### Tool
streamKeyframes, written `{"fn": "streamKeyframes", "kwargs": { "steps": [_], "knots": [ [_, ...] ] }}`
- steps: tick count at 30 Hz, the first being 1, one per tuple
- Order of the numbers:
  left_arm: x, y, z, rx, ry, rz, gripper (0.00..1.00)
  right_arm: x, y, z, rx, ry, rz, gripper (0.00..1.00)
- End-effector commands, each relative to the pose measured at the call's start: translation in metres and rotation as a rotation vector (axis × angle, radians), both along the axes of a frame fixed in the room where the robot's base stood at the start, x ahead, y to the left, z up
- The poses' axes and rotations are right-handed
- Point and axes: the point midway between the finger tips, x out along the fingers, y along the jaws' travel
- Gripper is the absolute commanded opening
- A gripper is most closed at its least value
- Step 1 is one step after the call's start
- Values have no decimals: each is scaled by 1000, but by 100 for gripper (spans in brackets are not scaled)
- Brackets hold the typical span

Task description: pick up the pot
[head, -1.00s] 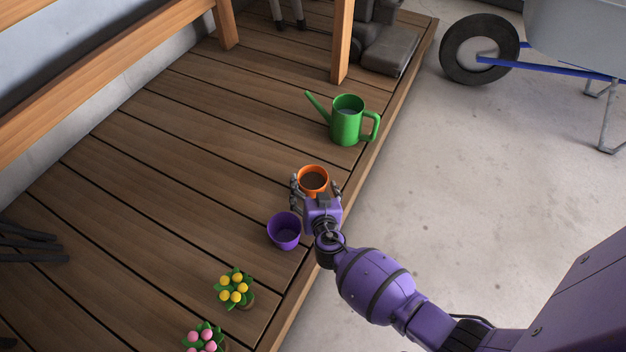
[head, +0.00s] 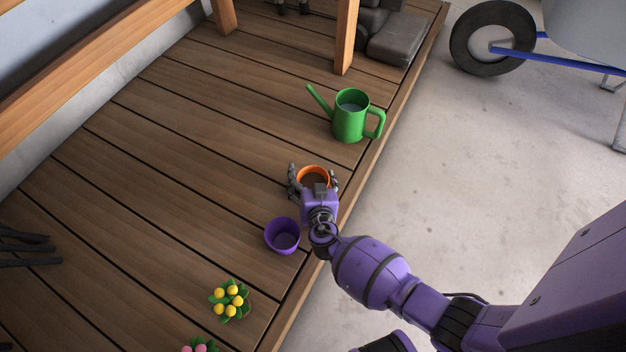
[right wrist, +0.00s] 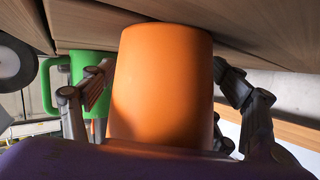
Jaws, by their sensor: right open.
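An orange pot (head: 313,173) with dark soil inside stands on the wooden deck (head: 190,150). In the right wrist view the orange pot (right wrist: 162,85) fills the middle, between the two fingers. My right gripper (head: 314,180) is open around the pot, one finger on each side. The wrist view shows a gap by the left finger; whether the right finger touches cannot be told. A purple pot (head: 283,235), which looks empty, stands just left of my right wrist. My left gripper is not in view.
A green watering can (head: 351,118) stands beyond the orange pot. Yellow flowers (head: 229,300) and pink flowers (head: 196,346) are at the near left. A bench leg (head: 346,40) and a wheelbarrow (head: 494,40) are farther back. Deck left of the pots is clear.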

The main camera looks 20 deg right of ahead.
Motion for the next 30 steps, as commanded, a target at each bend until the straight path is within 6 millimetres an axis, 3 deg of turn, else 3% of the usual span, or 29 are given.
{"fn": "streamKeyframes", "kwargs": {
  "steps": [6, 18, 30],
  "knots": [
    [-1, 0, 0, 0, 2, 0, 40, 0, 0, 0, 0, 0, 0, 80],
    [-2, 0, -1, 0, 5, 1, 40, 0, 0, 0, 0, 1, 0, 27],
    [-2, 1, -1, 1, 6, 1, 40, 0, 1, 0, 2, 0, 1, 20]
  ]
}}
